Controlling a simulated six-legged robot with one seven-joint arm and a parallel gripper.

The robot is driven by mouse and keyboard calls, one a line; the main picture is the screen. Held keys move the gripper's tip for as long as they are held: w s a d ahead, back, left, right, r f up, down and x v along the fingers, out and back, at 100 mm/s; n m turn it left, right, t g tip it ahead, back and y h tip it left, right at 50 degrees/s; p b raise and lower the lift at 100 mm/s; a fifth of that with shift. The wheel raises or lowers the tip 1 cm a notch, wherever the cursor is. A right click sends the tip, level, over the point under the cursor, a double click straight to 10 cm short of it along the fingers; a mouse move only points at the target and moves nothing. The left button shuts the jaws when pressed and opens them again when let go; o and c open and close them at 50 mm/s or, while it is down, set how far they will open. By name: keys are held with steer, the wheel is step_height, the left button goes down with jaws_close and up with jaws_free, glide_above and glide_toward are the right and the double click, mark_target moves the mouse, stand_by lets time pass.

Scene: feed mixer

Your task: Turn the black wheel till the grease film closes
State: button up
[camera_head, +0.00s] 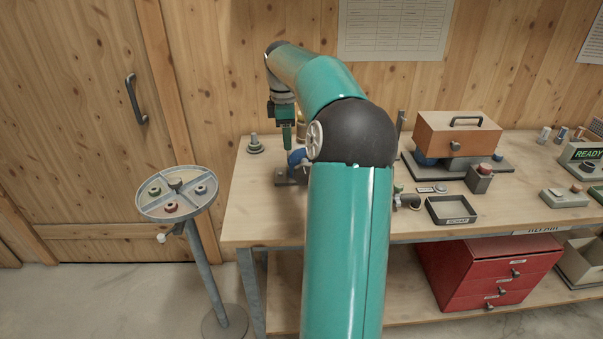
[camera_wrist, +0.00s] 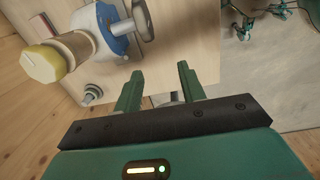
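A spoked handwheel (camera_head: 315,140) shows beside my arm in the head view; it looks pale cream there, not black. In the wrist view a grey wheel (camera_wrist: 143,20) is seen nearly edge-on at the top, next to a blue housing (camera_wrist: 119,44). The blue housing also shows in the head view (camera_head: 297,157), partly hidden by my arm. A cylinder with a yellow cap (camera_wrist: 43,63) joins this unit. My gripper (camera_wrist: 159,80) is open and empty, its fingers apart and below the wheel in the picture. It also shows at the bench's left end (camera_head: 287,142). I cannot make out a grease film.
A wooden bench (camera_head: 255,215) carries the unit; my arm hides its middle. A bolt-like fitting (camera_head: 255,145) stands at the back left. A round divided tray on a stand (camera_head: 150,207) is left of the bench. An orange-brown box (camera_head: 457,135) and black tray (camera_head: 452,210) lie right.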

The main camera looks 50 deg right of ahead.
steer(key=shift+y, duration=0.3)
steer(key=s+d, duration=0.1)
steer(key=d, duration=0.1)
steer(key=d+f, duration=0.1)
steer(key=d, duration=0.1)
steer(key=s+d+f, duration=0.1)
steer(key=shift+s+d, duration=0.35)
steer(key=shift+d, duration=0.05)
step_height(320, 180, down, 14)
steer(key=shift+r, duration=0.2)
jaws_close()
